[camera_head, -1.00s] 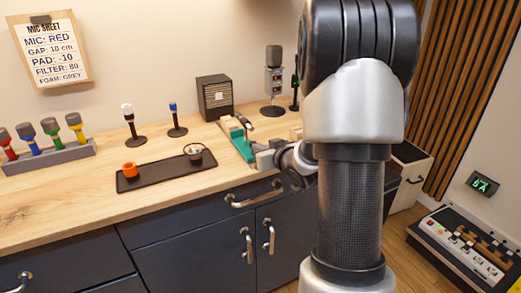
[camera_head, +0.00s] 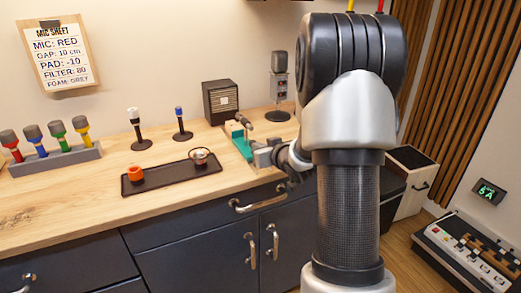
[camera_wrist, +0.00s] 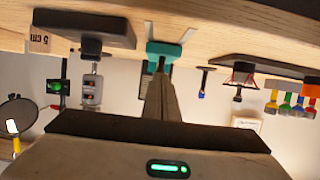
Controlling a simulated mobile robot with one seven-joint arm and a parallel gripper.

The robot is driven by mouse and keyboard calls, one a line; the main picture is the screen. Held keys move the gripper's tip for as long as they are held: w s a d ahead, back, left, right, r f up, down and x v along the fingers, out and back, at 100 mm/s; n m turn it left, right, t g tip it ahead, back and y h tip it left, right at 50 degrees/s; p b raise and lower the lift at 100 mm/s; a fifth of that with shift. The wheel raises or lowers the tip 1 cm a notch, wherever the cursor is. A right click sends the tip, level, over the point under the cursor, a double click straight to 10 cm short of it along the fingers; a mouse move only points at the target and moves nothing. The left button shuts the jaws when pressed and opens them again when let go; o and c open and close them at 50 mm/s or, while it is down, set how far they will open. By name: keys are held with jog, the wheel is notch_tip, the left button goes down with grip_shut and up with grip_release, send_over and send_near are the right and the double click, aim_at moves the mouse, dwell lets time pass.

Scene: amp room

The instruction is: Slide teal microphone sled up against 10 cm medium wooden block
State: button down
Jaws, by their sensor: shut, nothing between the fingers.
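The teal microphone sled (camera_head: 238,143) sits on the wooden counter near its front edge, with a small microphone on it. It also shows in the upside-down wrist view (camera_wrist: 165,47), between two pale strips. My gripper (camera_head: 257,155) is at the sled's near right end in the head view. In the wrist view, the shut fingertips (camera_wrist: 161,66) point at the sled and overlap its edge; I cannot tell if they touch. A wooden block marked 5 cm (camera_wrist: 40,42) shows in the wrist view. I cannot identify the 10 cm block; my arm hides part of the counter.
A black speaker box (camera_head: 220,101) and a large microphone (camera_head: 279,75) stand behind. The left front counter is clear.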

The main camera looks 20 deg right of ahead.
jog(key=shift+w+a, duration=0.1)
jog(key=shift+w, duration=2.6)
jog(key=shift+f+p+v, duration=0.15)
jog(key=shift+p+v, duration=0.2)
jog(key=shift+v, duration=1.5)
jog(key=shift+f+p+v, duration=0.1)
jog(key=shift+p+v, duration=0.25)
jog(key=shift+v, duration=1.5)
